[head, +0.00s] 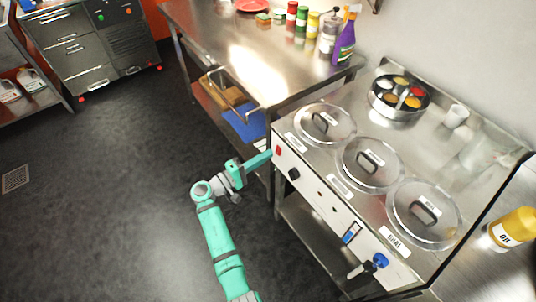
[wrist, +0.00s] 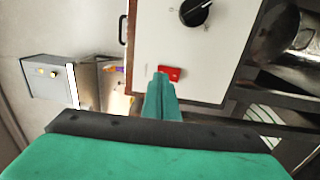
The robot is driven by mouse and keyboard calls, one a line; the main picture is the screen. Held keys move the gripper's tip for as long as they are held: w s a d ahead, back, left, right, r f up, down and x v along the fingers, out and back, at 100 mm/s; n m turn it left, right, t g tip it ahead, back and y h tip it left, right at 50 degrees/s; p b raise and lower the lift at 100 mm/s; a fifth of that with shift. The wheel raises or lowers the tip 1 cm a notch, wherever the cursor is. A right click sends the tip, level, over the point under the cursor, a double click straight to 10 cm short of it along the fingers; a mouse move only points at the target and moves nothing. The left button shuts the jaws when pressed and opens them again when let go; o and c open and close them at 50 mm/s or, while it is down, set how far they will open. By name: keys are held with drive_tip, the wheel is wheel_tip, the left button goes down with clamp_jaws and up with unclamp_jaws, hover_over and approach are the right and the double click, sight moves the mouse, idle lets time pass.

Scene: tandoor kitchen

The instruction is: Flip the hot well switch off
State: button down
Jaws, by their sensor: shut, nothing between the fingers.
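The hot well (head: 318,190) is a steel counter unit with a pale front panel and three round lidded wells. Its red switch (head: 278,151) is at the left end of the front panel. In the wrist view the red switch (wrist: 169,74) sits just beyond my fingertips, below a black knob (wrist: 195,12). My gripper (head: 268,156) is shut and empty, its tips right at the switch. I cannot tell whether the tips touch it or which way the rocker is tilted.
A steel table (head: 208,37) with bottles and a red plate stands to the left of the hot well. A yellow oil bottle (head: 512,229) is at the far right. A blue-handled tap (head: 377,262) sticks out from the front panel. The dark floor (head: 100,190) at left is clear.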

drive_tip(key=r+v, duration=0.2)
drive_tip(key=v, duration=0.9)
drive_tip(key=shift+s, duration=0.2)
drive_tip(key=shift+a, duration=0.1)
